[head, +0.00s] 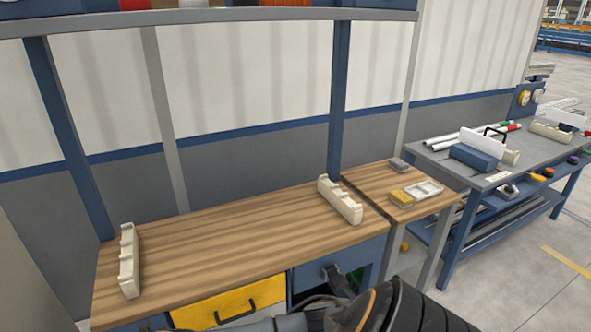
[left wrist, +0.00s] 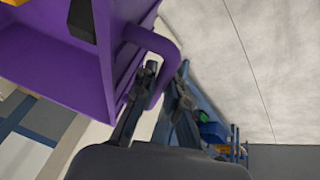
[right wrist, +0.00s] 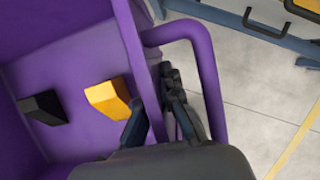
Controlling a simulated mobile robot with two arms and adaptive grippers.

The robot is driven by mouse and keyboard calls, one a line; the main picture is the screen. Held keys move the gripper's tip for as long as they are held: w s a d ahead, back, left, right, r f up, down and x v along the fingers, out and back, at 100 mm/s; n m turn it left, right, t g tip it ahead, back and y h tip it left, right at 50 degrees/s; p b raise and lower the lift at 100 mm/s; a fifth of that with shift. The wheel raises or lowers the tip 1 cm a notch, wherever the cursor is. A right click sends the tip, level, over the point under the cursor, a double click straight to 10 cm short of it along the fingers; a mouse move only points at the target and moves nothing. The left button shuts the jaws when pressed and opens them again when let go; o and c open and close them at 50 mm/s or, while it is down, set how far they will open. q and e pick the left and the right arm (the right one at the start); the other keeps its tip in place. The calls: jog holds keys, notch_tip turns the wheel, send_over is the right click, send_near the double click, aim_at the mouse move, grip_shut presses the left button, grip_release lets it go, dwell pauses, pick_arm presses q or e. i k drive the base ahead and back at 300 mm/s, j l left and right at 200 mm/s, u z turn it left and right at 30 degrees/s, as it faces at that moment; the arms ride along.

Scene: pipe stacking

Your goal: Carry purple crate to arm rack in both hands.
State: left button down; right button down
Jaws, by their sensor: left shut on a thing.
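The purple crate (left wrist: 60,65) fills the upper left of the left wrist view. It also shows in the right wrist view (right wrist: 70,60), with a yellow block (right wrist: 108,98) and a black block (right wrist: 43,107) inside. It is not seen in the head view. My left gripper (left wrist: 162,75) is shut on the crate's purple loop handle. My right gripper (right wrist: 157,88) has its fingers apart at the crate's side wall, with the other loop handle (right wrist: 208,85) to their right. Two cream notched supports stand on the wooden bench, one left (head: 129,262) and one right (head: 340,200).
The wooden bench top (head: 235,230) is clear between the supports. A yellow drawer (head: 228,303) is below it. A small side table (head: 385,182) holds a yellow block and a tray. A grey workbench (head: 500,165) stands farther right, with open floor beside it.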

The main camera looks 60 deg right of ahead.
aim_at(249, 239)
jog(key=z, duration=1.05)
